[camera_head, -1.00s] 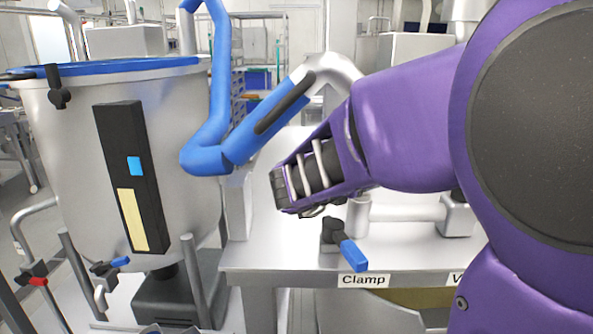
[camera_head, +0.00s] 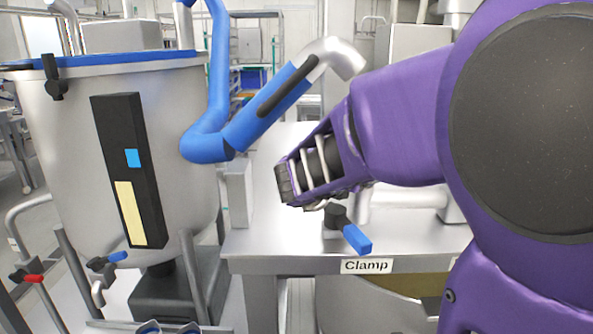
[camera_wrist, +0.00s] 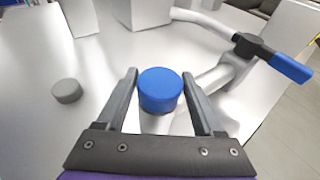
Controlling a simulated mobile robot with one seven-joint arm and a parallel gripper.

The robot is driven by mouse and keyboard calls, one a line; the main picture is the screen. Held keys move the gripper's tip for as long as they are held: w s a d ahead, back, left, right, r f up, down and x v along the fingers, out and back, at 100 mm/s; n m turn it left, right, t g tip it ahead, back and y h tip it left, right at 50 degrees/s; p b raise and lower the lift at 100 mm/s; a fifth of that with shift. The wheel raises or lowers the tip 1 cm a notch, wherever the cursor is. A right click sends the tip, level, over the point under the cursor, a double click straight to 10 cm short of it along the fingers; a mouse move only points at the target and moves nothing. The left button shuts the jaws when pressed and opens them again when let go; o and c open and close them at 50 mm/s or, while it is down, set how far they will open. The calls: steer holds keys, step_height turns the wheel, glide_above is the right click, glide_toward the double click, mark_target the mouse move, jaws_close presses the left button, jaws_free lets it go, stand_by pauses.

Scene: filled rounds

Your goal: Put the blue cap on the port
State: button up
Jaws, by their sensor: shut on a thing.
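The blue cap (camera_wrist: 160,90) is a short round cylinder between the two grey fingers of my gripper (camera_wrist: 160,77) in the wrist view. My gripper is shut on it. A light metal pipe (camera_wrist: 205,80) runs up to just behind and below the cap. The port is not clearly seen; I cannot tell whether the cap touches the pipe's end, as the cap covers that spot. In the head view, my gripper (camera_head: 285,185) is over the steel table and the cap cannot be seen there.
A valve lever with a blue handle (camera_wrist: 290,67) stands right of the pipe; it shows in the head view (camera_head: 356,238) above the "Clamp" label (camera_head: 366,266). A grey round cap (camera_wrist: 66,91) lies on the table at left. A steel tank (camera_head: 70,160) and blue hose (camera_head: 207,140) stand left.

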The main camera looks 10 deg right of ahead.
steer(key=shift+f+b, duration=0.35)
steer(key=shift+b, duration=0.25)
stand_by(0.7)
steer(key=o, duration=1.3)
steer(key=shift+o, duration=0.2)
